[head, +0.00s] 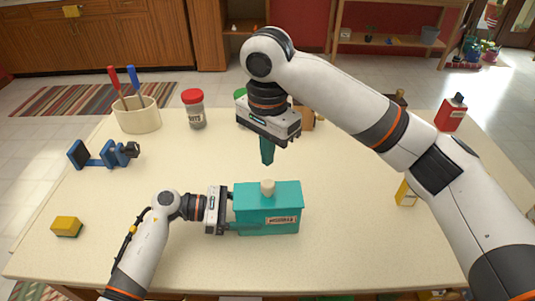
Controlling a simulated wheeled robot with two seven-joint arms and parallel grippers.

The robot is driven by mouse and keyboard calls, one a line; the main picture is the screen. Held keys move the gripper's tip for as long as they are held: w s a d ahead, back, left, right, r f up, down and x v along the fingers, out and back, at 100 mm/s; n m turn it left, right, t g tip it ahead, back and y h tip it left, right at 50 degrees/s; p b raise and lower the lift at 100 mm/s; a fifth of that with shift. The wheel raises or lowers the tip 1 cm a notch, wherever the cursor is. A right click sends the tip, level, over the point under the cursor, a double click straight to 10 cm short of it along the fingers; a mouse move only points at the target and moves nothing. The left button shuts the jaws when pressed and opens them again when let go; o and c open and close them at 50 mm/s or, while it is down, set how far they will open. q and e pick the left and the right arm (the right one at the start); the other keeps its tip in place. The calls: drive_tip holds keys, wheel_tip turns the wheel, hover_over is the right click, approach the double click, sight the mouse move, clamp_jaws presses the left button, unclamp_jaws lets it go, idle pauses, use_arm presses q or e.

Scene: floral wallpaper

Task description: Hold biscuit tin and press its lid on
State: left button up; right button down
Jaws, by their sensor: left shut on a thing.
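The teal biscuit tin (258,227) stands on the table at front centre, with a label on its front. Its teal lid (287,192), with a cream knob, lies on top of the tin; I cannot tell whether it is fully seated. My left gripper (231,213) is shut on the left side of the tin, its far finger mostly hidden. My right gripper (267,161) is above and slightly behind the lid, pointing down, apart from the knob. Its fingers are together at the middle, with nothing seen between them.
A utensil crock (138,117), a red-capped jar (194,112) and a blue clamp-like tool (103,155) stand at the left. A yellow block (67,227) lies front left. A yellow item (405,194) and a red bottle (451,114) are at the right. The table around the tin is clear.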

use_arm(q)
drive_tip(key=o, duration=1.1)
drive_tip(key=shift+c, duration=0.2)
